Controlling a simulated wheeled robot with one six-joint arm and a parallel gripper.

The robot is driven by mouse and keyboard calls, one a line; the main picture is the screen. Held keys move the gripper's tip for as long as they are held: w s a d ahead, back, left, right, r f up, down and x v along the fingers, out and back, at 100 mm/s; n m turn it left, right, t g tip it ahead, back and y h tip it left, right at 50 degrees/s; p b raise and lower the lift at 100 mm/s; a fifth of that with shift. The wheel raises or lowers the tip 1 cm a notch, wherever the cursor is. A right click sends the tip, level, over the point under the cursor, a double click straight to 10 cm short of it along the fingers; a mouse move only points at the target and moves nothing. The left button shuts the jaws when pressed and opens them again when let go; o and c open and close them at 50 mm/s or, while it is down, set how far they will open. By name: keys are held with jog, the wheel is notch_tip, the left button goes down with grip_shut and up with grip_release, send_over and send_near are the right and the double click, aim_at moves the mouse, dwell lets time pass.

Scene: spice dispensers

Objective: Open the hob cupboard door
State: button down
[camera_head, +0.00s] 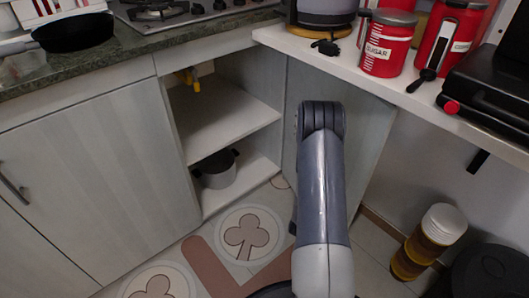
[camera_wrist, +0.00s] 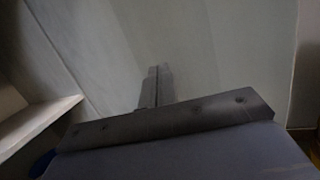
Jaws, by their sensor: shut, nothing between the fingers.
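The hob cupboard (camera_head: 276,113) stands open under the counter, with its shelf and interior showing. Its pale door (camera_head: 366,135) is swung out to the right, partly hidden behind my arm. No handle shows on this door. In the wrist view my gripper (camera_wrist: 156,80) is shut and empty, its fingers pointing toward a pale panel (camera_wrist: 220,50) that looks like the door. I cannot tell whether the fingertips touch it. In the head view my gripper is hidden behind my arm. The hob (camera_head: 180,8) is on the counter above.
A pot (camera_head: 216,172) sits on the cupboard floor, and a yellow pipe fitting (camera_head: 191,80) hangs inside. A closed door (camera_head: 100,175) is at left. A white shelf (camera_head: 300,46) with red canisters (camera_head: 386,45) is at right. Jars (camera_head: 428,240) and a dark bin (camera_head: 492,272) stand at lower right.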

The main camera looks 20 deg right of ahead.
jog(key=shift+w+d+b, duration=0.2)
jog(key=shift+d+b, duration=0.3)
jog(key=shift+d, duration=2.55)
jog(key=r+b+v, duration=0.1)
jog(key=b+v, duration=0.1)
jog(key=v, duration=0.7)
jog(key=shift+a+r, duration=0.3)
jog(key=shift+a, duration=0.45)
jog(key=shift+w, duration=0.15)
jog(key=x, duration=0.3)
jog(key=f+p+x, duration=0.1)
jog(key=x, duration=0.2)
jog(key=d+p+x, duration=0.1)
jog(key=x, duration=0.2)
jog(key=shift+d+f, duration=0.25)
jog(key=shift+f, duration=0.1)
jog(key=shift+s, duration=0.2)
